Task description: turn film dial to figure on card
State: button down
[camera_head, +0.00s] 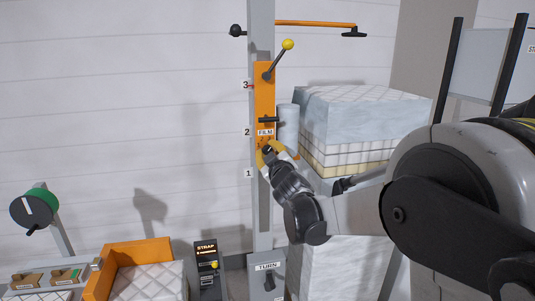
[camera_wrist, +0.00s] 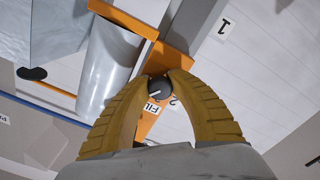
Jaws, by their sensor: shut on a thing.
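The film dial (camera_wrist: 158,86) is a small dark round knob with a white pointer line, on the orange carriage (camera_head: 264,95) of the upright post. A FILM label (camera_head: 265,132) is just above it in the head view and shows partly in the wrist view (camera_wrist: 152,107). My gripper (camera_wrist: 159,76) has yellow-brown ribbed fingers, closed around the knob from both sides. In the head view my gripper (camera_head: 268,150) hides most of the dial. The dial's scale figures are not readable, and I cannot make out a card with a figure.
The post has plates 1 (camera_head: 248,173), 2 (camera_head: 247,132) and 3 (camera_head: 245,85). A yellow-knobbed lever (camera_head: 280,60) is above. A film roll (camera_head: 288,128) and wrapped mattress stack (camera_head: 360,120) stand close right. A STRAP box (camera_head: 207,265) and TURN panel (camera_head: 267,278) are below.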

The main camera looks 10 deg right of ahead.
jog(key=shift+n, duration=1.1)
jog(key=c, duration=1.1)
grip_release()
jog(key=s, duration=1.2)
